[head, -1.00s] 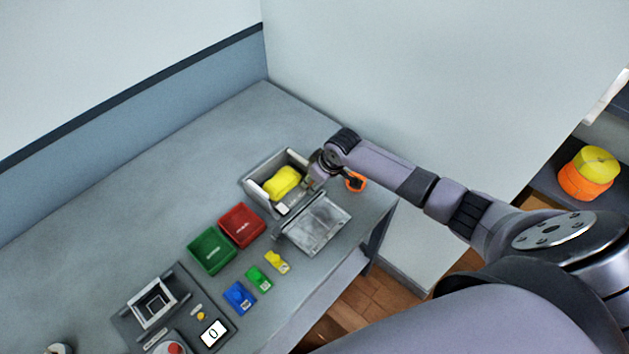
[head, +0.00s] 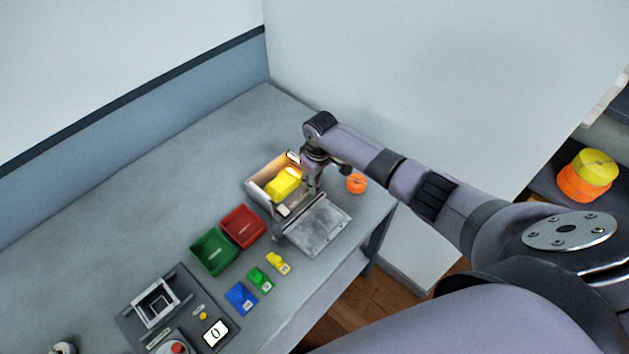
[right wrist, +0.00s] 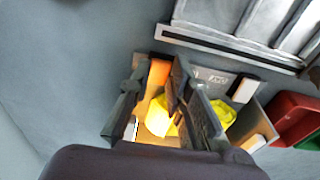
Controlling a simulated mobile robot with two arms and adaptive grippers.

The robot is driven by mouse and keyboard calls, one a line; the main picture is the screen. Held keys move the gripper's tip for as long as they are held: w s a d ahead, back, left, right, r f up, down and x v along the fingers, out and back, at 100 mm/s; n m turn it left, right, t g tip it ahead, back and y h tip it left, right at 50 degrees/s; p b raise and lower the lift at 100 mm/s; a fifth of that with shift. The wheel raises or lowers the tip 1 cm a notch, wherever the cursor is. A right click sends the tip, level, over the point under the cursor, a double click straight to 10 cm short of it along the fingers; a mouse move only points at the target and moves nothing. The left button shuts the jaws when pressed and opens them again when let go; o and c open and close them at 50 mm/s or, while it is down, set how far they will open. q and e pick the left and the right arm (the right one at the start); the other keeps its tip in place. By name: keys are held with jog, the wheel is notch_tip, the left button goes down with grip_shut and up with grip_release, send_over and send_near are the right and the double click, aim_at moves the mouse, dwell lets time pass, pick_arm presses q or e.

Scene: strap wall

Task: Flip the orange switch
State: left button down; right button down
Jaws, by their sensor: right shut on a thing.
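My right gripper (right wrist: 160,100) is at the right end of an open grey box (head: 262,199). In the right wrist view its fingers close around an orange part (right wrist: 158,74), which looks like the orange switch; its full shape is hidden. In the head view the wrist hides this part. The box interior glows warm, and a yellow object (head: 284,184) lies in it. My left gripper is out of view.
The box's lid (head: 318,225) lies open toward the table's front edge. A round orange thing (head: 356,184) is right of the box. Red (head: 243,226) and green (head: 213,249) bins, small coloured blocks and a panel (head: 215,333) stand left. The rear table is clear.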

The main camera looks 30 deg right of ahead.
jog(key=shift+g, duration=0.3)
jog(key=c, duration=1.5)
grip_release()
jog(key=shift+w, duration=0.1)
jog(key=shift+r, duration=0.1)
jog(key=r, duration=1.1)
jog(key=shift+s+d+r, duration=0.1)
jog(key=shift+s+r, duration=0.3)
